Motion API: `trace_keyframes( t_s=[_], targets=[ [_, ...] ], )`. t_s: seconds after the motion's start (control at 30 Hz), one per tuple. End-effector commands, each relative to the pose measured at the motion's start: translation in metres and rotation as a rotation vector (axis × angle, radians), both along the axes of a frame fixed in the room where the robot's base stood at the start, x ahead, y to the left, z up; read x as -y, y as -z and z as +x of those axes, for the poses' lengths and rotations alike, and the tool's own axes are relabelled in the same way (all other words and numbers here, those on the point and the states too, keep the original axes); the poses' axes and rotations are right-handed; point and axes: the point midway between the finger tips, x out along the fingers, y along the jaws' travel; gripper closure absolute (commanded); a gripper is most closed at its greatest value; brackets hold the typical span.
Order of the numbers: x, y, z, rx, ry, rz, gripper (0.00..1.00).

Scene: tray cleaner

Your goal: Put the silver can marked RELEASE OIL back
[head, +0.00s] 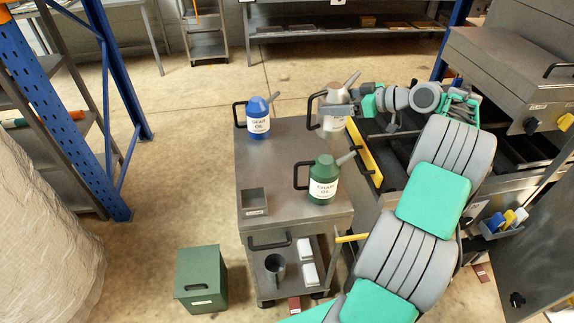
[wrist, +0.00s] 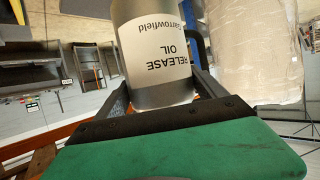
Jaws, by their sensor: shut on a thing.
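The silver can marked RELEASE OIL (head: 334,122) is at the back right corner of the grey cart (head: 272,150) in the head view. Its spout points up and right, and its dark handle is on the left. My gripper (head: 341,109) is shut around the can's upper body. In the wrist view the silver can (wrist: 160,45) fills the space between the fingers, with its label upside down. I cannot tell whether its base touches the cart top. A blue can (head: 258,117) marked GEAR OIL and a green can (head: 323,181) marked CHAIN OIL stand on the cart.
A yellow bar (head: 366,157) edges the machine right of the cart. A green box (head: 201,279) stands on the floor in front. The cart's centre left top is clear.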

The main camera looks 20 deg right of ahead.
Motion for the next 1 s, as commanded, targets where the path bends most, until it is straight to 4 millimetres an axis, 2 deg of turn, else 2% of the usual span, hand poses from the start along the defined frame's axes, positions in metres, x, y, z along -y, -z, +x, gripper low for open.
trace_keyframes(
  t_s=[0.03, 0.1, 0.27, 0.47, 0.67, 0.8, 1.0],
  targets=[
    [0.001, 0.018, 0.0, 0.005, 0.001, -0.002, 0.92],
    [0.001, 0.03, 0.0, 0.006, 0.002, -0.002, 0.92],
    [0.001, 0.04, 0.001, 0.007, 0.004, -0.004, 0.92],
    [-0.012, 0.054, 0.013, 0.008, 0.002, -0.005, 0.92],
    [-0.046, 0.061, 0.042, 0.004, -0.002, 0.0, 0.92],
    [-0.071, 0.078, 0.065, 0.002, -0.002, 0.002, 0.92],
    [-0.087, 0.108, 0.082, 0.005, 0.002, 0.0, 0.92]
  ],
)
